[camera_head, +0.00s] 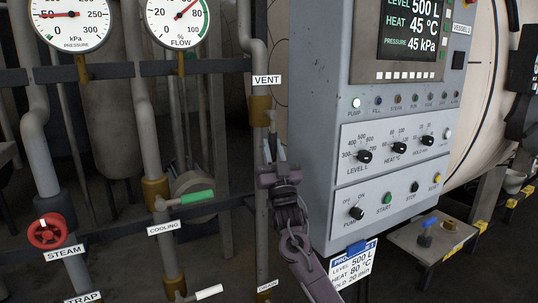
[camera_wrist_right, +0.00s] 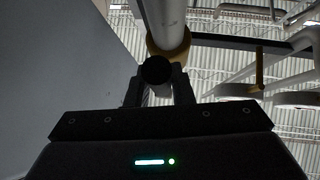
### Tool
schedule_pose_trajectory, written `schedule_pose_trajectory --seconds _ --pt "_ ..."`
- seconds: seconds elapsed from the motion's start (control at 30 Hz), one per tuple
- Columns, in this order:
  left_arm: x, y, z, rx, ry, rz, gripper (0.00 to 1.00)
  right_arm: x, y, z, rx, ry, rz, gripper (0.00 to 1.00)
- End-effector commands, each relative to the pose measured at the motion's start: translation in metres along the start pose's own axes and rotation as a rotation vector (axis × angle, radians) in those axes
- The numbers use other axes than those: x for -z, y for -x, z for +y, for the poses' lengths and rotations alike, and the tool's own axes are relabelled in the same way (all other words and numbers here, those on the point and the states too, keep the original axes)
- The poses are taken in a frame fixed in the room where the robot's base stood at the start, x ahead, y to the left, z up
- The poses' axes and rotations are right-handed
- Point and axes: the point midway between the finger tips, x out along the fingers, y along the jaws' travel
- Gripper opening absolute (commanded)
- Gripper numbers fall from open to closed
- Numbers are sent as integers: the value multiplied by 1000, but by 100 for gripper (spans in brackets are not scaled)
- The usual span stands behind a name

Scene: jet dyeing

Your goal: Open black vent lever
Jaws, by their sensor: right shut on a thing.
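The vent valve is a brass fitting (camera_head: 260,111) on a vertical pipe below the VENT label (camera_head: 267,79), left of the control cabinet. My right gripper (camera_head: 273,148) reaches up from below, just under this fitting. In the right wrist view, the round black end of the vent lever (camera_wrist_right: 156,70) sits between the two fingers, which are shut on it. The brass fitting (camera_wrist_right: 168,49) and its pipe show just behind it. In the head view most of the lever is hidden by the fingers. My left gripper is not in view.
The grey control cabinet (camera_head: 323,92) stands close on the right of my gripper. A green-handled COOLING lever (camera_head: 197,197), a red STEAM wheel (camera_head: 47,231) and a white-handled lever (camera_head: 208,292) are on the left. Pipes and gauges fill the upper left.

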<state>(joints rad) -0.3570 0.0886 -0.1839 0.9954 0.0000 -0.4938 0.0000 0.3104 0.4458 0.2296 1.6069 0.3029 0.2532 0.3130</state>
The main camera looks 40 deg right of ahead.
Motion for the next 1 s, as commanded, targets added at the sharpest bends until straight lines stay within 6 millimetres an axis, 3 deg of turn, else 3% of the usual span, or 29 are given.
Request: schedule_pose_trajectory --seconds 0.03,0.63,0.67,0.8,1.0 --pt "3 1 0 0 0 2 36 11 -7 6 2 12 24 0" --pt "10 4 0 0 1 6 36 11 -9 10 25 43 31 0" --pt "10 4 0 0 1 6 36 11 -9 10 25 43 31 22" --pt "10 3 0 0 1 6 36 9 -8 9 26 41 28 40" --pt "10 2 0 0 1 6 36 6 -6 8 29 38 22 42"
